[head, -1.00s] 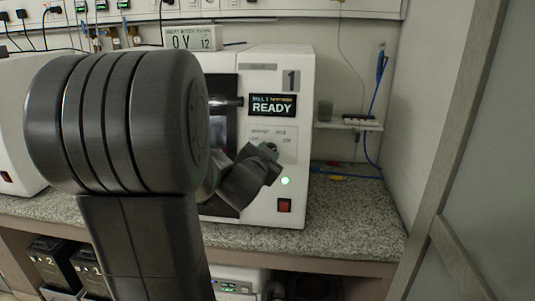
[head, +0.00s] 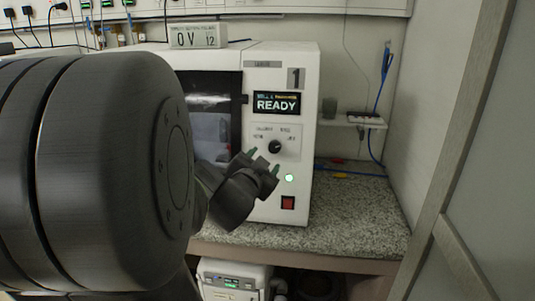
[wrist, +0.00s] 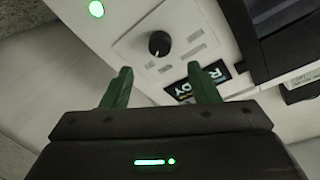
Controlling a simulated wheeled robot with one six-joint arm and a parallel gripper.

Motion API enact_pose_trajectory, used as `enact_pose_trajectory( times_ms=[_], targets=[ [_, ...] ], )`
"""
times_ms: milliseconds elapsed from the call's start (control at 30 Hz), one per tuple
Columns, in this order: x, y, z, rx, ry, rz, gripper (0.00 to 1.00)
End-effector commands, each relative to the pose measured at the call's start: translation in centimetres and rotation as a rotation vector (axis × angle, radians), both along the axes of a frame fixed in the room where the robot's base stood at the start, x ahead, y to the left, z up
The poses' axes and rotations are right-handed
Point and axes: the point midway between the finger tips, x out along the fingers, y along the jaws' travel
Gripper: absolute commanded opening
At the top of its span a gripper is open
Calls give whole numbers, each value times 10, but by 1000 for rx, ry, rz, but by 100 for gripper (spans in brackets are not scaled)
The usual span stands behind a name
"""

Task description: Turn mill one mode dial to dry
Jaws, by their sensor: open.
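Mill one (head: 308,130) is a white machine marked 1, with a display (head: 276,102) reading READY. Its mode dial (head: 275,147) is a small round black knob on a pale labelled panel below the display. The dial also shows in the wrist view (wrist: 159,43), with a light pointer mark; the labels there are too small to read. My gripper (head: 263,160) is open and empty, with green fingertips just below and left of the dial in the head view. In the wrist view my gripper (wrist: 160,85) has its fingers apart, and the dial lies beyond them, untouched.
A lit green button (head: 289,178) and a red switch (head: 287,203) sit below the dial. The dark-windowed door (head: 236,110) is left of the panel. A small shelf (head: 352,122) with blue cables is at the right. The granite counter (head: 350,215) is clear in front.

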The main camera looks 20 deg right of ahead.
Motion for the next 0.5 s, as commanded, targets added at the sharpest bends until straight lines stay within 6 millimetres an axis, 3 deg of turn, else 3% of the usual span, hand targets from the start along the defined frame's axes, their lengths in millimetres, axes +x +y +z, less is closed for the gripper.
enact_pose_trajectory(
  times_ms=[200, 500],
  targets=[
    [-28, 24, 5, -1, -1, 3, 55],
    [-44, 37, 5, 0, -1, 1, 55]
  ],
)
